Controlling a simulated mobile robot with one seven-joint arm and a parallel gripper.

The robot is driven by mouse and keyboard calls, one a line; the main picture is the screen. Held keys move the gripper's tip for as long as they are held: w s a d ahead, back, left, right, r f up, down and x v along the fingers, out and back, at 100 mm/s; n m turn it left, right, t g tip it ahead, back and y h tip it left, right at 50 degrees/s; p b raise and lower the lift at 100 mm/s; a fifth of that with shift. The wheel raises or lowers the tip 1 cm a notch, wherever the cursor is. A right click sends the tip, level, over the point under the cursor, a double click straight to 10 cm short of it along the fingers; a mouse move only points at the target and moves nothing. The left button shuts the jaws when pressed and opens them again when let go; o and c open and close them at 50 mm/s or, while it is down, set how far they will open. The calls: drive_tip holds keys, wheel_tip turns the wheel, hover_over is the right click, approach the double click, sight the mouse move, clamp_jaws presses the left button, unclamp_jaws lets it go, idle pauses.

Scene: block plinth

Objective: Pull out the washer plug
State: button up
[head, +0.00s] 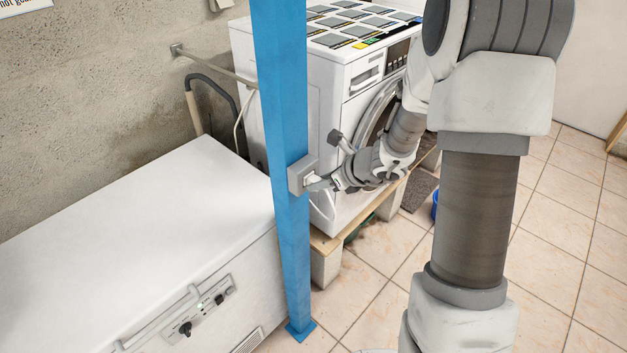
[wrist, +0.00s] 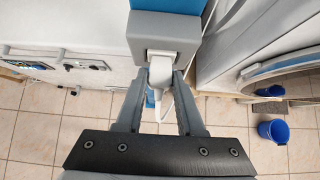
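The white washer plug (wrist: 160,70) sits in a grey socket box (wrist: 165,38) on a blue post. In the head view the socket box (head: 302,174) is on the post's right side, and the plug (head: 313,181) shows only in part. My gripper (wrist: 161,75) is at the plug, with one finger on each side of it. Its fingers are apart with little or no gap to the plug; whether they press on it I cannot tell. A white cord (wrist: 158,108) hangs down from the plug between the fingers. The gripper also shows in the head view (head: 323,183).
The blue post (head: 283,120) stands between a white chest freezer (head: 130,240) and the white washer (head: 345,90), which rests on a board (head: 330,240) on blocks. A blue bucket (wrist: 273,131) is on the tiled floor. Open floor lies at the right.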

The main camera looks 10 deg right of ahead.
clamp_jaws()
drive_tip(key=shift+s+d, duration=0.15)
idle(0.4)
drive_tip(key=shift+s+d, duration=0.7)
drive_tip(key=shift+s, duration=0.25)
drive_tip(key=shift+s+b, duration=0.1)
drive_tip(key=shift+b, duration=0.2)
drive_tip(key=s+d, duration=0.2)
drive_tip(key=s, duration=0.1)
drive_tip(key=shift+d+b, duration=0.15)
drive_tip(key=shift+b, duration=0.15)
